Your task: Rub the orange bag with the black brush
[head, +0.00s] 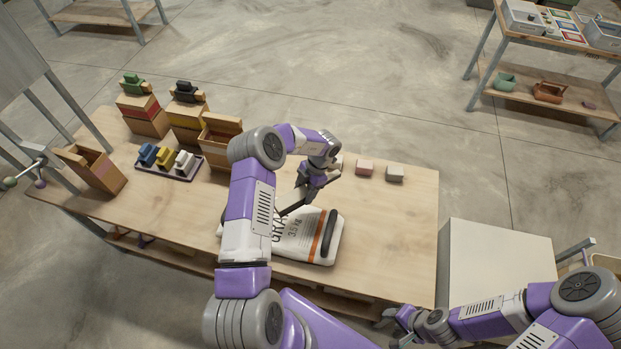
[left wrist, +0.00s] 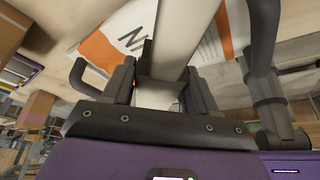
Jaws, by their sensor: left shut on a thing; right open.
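The bag (head: 296,238) is white with an orange stripe and large dark lettering. It lies flat near the front edge of the wooden table. A dark elongated thing (head: 330,233) lies along its right end; I cannot tell if it is the black brush. My left gripper (head: 298,205) is just above the bag, pointing down. In the left wrist view the left gripper (left wrist: 160,85) is shut on a pale bar-like thing (left wrist: 182,40), with the bag (left wrist: 130,35) behind it. My arm hides part of the bag. My right gripper (head: 393,326) is open at the lower right, off the table.
Two small blocks, pink (head: 364,168) and grey-brown (head: 395,173), lie at the back right of the table (head: 400,225). A tray (head: 168,175) with blue, yellow and white pieces and several boxes stand left. A white cabinet (head: 495,255) is at the right.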

